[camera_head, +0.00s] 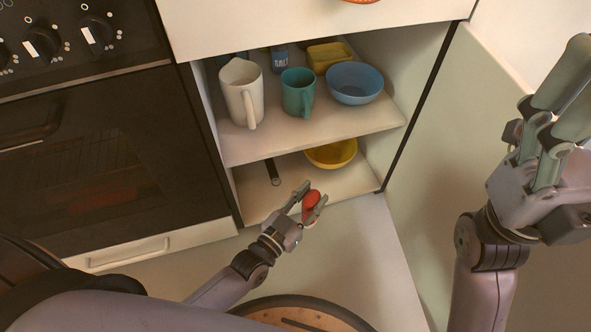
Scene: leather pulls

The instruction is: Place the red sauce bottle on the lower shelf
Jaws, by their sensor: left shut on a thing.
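The red sauce bottle (311,199) is held between the fingers of my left gripper (312,195), which is shut on it. Only its red upper part shows clearly; the rest is hidden by the fingers. The bottle is at the front edge of the lower shelf (248,203) in the open cabinet. I cannot tell whether it touches the shelf. My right gripper (548,120) is raised at the right, in front of the pale panel, with nothing visible in it. Its finger opening is unclear.
The lower shelf bears a yellow bowl (331,153) and a dark slim object (272,172), with bare room in front. The upper shelf (340,122) bears a white pitcher (241,90), teal mug (298,92) and blue bowl (355,83). An oven (100,150) stands left.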

